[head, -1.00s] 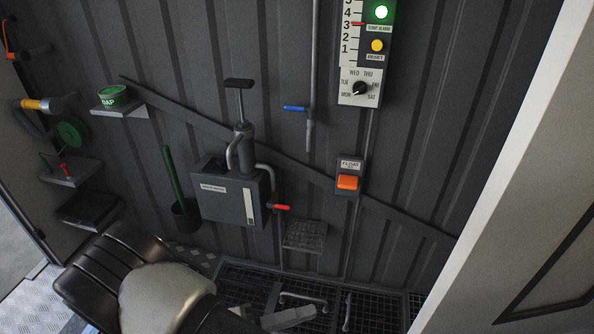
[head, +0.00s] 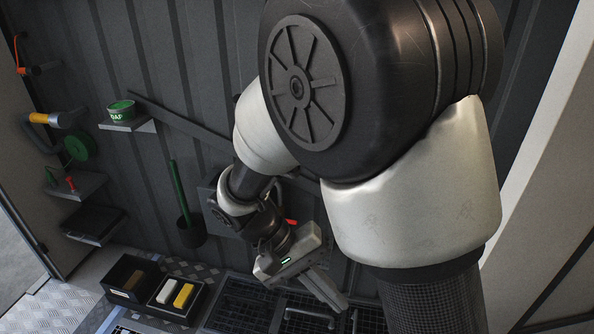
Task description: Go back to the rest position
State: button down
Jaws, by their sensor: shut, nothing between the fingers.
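My gripper (head: 334,302) hangs low in front of the dark corrugated wall, above the floor grating. Its fingers point down and to the right. They are together, with nothing seen between them. My arm folds across the middle and right of the head view. It hides most of the pump box on the wall, the dial panel and the orange float switch. Only a red lever (head: 291,222) and part of the grey pump box (head: 208,192) show beside the arm.
A green tin (head: 121,110) stands on a small wall shelf (head: 140,126). A green-handled tool sits in a black holder (head: 191,234). Below are a black bin (head: 130,279) and a tray (head: 178,312) with white and yellow blocks. A floor grating (head: 240,305) has metal handles. A pale panel (head: 545,215) bounds the right.

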jog(key=s+d+r+t+y+p, duration=0.1)
jog(key=r+p, duration=0.4)
jog(key=r, duration=0.6)
jog(key=s+d+r+t+y+p, duration=0.1)
jog(key=d+r+t+y+p, duration=0.3)
jog(key=r, duration=0.7)
jog(key=s+d+r+t+y+p, duration=0.1)
jog(key=d+r+t+y+p, duration=0.1)
jog(key=r+p, duration=0.6)
notch_tip(320, 180, up, 3)
jog(key=shift+d+t+y, duration=0.25)
jog(key=shift+t+y, duration=0.25)
